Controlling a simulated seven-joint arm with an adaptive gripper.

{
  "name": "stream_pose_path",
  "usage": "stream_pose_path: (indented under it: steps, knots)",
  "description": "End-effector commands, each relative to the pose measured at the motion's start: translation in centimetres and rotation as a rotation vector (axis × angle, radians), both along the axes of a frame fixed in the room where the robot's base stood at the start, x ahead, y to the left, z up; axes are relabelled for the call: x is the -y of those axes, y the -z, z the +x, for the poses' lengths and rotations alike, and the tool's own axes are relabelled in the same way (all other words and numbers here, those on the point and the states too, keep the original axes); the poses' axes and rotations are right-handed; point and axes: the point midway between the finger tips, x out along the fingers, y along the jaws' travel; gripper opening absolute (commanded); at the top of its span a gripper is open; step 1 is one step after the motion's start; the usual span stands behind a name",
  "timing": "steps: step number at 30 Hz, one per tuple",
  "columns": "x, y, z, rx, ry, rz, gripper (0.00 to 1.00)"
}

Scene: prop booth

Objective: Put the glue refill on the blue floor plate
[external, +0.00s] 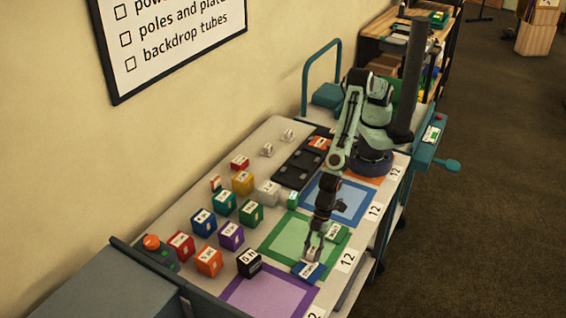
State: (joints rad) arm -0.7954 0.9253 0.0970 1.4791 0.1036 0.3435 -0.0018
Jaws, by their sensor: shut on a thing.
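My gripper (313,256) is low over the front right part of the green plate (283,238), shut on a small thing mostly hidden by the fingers. A flat blue piece with a white label (307,271) shows right at the fingertips; I cannot tell whether it is the held thing. A flat green labelled piece (336,232) lies just behind the gripper. No label reads clearly as glue refill.
Several coloured labelled cubes stand to the left, including a purple one (231,236) and a black one (250,263). A purple plate (262,296) lies in front. A black tray (294,169) and a small green-and-white block (292,200) are near the blue plate.

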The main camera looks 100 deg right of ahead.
Motion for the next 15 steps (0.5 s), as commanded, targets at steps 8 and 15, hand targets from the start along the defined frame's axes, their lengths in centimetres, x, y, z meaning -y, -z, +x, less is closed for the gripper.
stream_pose_path:
  steps: [8, 15]
  knots:
    - [-0.5, 3.4, 0.5, -0.001, 0.0, -0.001, 0.0]
    - [-0.5, 3.9, 0.5, 0.0, 0.0, 0.0, 0.0]
